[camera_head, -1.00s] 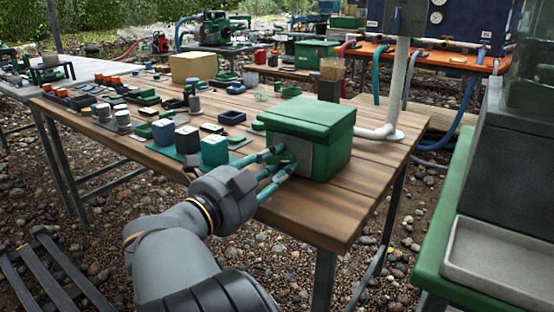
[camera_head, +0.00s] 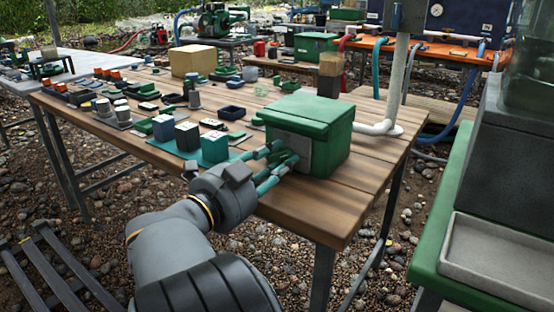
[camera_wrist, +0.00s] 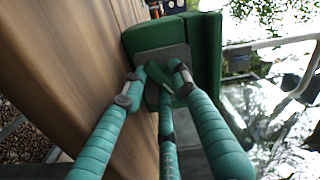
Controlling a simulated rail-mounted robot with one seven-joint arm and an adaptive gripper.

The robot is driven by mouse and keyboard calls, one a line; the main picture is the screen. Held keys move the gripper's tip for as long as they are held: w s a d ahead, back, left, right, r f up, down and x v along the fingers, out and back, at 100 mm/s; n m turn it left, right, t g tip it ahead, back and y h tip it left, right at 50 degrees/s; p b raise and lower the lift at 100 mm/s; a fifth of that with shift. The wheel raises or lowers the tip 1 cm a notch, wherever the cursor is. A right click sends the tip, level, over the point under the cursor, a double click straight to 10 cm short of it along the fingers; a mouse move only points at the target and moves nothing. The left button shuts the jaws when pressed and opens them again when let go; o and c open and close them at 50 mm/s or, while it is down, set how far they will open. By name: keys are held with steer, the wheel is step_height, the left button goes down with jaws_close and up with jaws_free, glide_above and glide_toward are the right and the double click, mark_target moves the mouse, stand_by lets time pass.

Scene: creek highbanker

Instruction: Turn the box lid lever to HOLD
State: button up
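The green box (camera_head: 322,118) with its green lid stands near the front right corner of the wooden table. A grey plate (camera_wrist: 178,54) is on its near face and also shows in the head view (camera_head: 305,152). A small dark green lever (camera_wrist: 156,72) shows in front of the plate, partly hidden by my fingers. My gripper (camera_wrist: 158,70) has teal fingers that reach to the plate, with tips apart on both sides of the lever. It also shows in the head view (camera_head: 277,158). Contact with the lever cannot be told. No HOLD marking is readable.
A cardboard-coloured box (camera_head: 193,62) stands further back. A white pipe (camera_head: 378,128) rises behind the green box. Bare table lies in front of it.

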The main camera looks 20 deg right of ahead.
steer(key=o, duration=0.3)
steer(key=shift+a+r, duration=0.1)
steer(key=shift+r, duration=0.2)
steer(key=shift+o, duration=0.2)
steer(key=shift+f, duration=0.15)
steer(key=shift+a, duration=0.15)
steer(key=v, duration=0.7)
steer(key=shift+s+a, duration=0.3)
steer(key=shift+c, duration=0.5)
